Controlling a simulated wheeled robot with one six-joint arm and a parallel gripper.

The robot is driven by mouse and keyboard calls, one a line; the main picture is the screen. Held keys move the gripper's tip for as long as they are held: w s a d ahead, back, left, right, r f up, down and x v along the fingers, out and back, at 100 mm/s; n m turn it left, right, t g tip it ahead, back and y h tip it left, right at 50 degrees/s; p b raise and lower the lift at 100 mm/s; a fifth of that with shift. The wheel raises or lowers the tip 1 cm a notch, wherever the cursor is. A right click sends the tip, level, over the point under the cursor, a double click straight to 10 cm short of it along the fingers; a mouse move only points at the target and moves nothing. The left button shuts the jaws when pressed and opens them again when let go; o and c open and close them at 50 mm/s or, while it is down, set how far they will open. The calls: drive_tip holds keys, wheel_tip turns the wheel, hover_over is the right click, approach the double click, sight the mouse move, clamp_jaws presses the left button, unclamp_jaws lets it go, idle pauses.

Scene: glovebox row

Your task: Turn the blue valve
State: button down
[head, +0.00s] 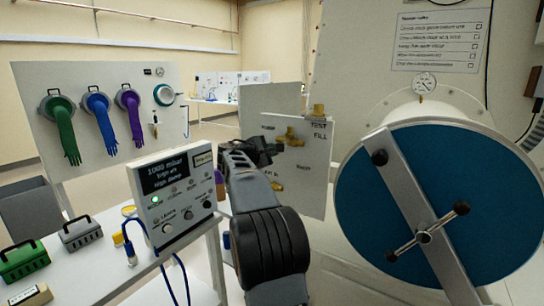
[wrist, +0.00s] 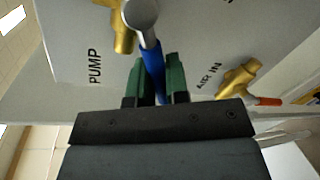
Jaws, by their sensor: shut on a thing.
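The blue valve's handle (wrist: 153,60) shows in the wrist view, running down from a grey rounded hub between my green fingertips. Its brass body (wrist: 123,32) is on the pale panel beside the label PUMP. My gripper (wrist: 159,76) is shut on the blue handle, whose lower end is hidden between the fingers. In the head view my gripper (head: 272,151) is at the valve panel (head: 312,190), and my arm and gripper hide the blue handle there.
A brass valve with an orange-red handle (wrist: 266,101) sits by the AIR IN label, right of my fingers. A control box (head: 174,195) stands left of my arm in the head view. A large round blue door (head: 380,225) with a bar and handwheel is at right.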

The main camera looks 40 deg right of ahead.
drive_tip(key=shift+w+r, duration=0.1)
idle(0.3)
drive_tip(key=c, duration=1.1)
unclamp_jaws()
